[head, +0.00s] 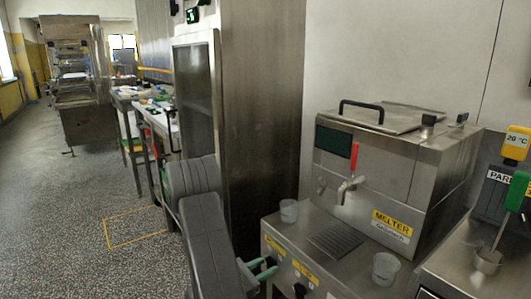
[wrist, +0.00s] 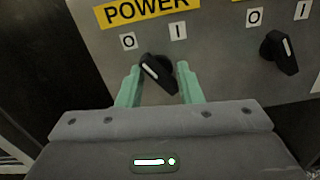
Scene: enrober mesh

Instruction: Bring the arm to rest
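My gripper (head: 264,268) is at the front panel of the melter's base, low in the middle of the head view. In the wrist view its two green fingers (wrist: 158,88) stand apart, one on each side of a black rotary knob (wrist: 159,74) under a yellow POWER label (wrist: 146,10). A gap shows between the knob and each finger, and the gripper looks open and empty. The knob's white line slants to the upper left, toward the 0 mark. My grey arm reaches up from the bottom of the head view.
A second black knob (wrist: 280,52) sits to the right on the panel. The melter (head: 375,175) has a tap with a red handle (head: 354,156); clear cups (head: 385,268) stand near it. A tall steel cabinet (head: 260,90) is behind my arm. Open floor (head: 60,220) lies left.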

